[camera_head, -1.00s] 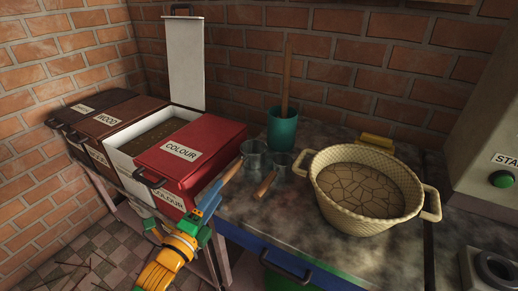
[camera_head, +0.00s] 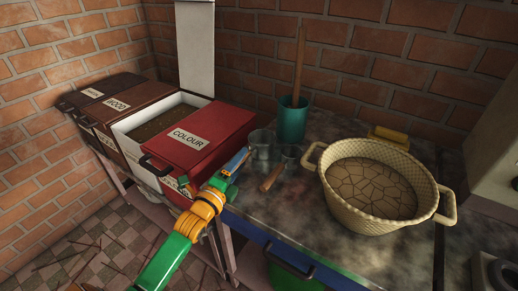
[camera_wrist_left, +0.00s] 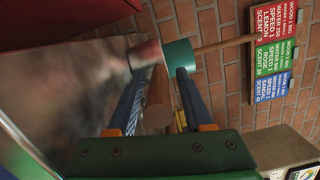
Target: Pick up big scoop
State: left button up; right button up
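The big scoop (camera_head: 262,143) is a grey metal cup on the worktable beside the red box. Its wooden handle is mostly hidden behind my left gripper in the head view. My left gripper (camera_head: 238,162) is at that handle, its blue fingers pointing towards the cup. In the left wrist view the gripper (camera_wrist_left: 158,95) is open, with a wooden handle (camera_wrist_left: 158,104) between its fingers and gaps at the sides. A smaller scoop (camera_head: 271,179) with a wooden handle lies just to the right. My right gripper is not in view.
The red COLOUR box (camera_head: 208,134) stands close left of the gripper. A teal pot (camera_head: 292,122) with a wooden stick is behind the scoops. A wicker basket (camera_head: 385,218) stands to the right. The table front between the small scoop and basket is clear.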

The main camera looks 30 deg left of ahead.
pick_arm(q)
grip_shut()
